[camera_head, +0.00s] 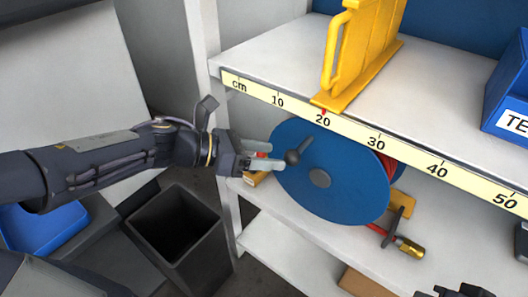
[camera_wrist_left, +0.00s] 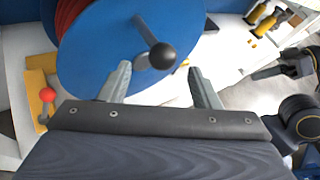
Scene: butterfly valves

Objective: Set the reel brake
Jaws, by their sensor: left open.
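The blue reel (camera_head: 335,190) stands on the shelf below the ruler edge. It carries a crank with a dark ball knob (camera_head: 292,157); the knob also shows in the left wrist view (camera_wrist_left: 161,55). A red ball knob (camera_wrist_left: 47,94) on a thin lever stands by a yellow bracket (camera_wrist_left: 36,82) beside the reel. In the head view, red shows between my left fingers, but in the wrist view the red knob lies outside them, to the left. My left gripper (camera_head: 268,156) is open and empty before the reel's left edge, near the crank knob. A dark part at the bottom right is probably my right gripper (camera_head: 458,291).
A white upper shelf bears a yellow handled stand (camera_head: 355,50) and a blue labelled bin (camera_head: 510,95). A brass nozzle (camera_head: 409,247) on a red hose sticks out right of the reel. A dark open bin (camera_head: 178,235) stands on the floor below my left arm.

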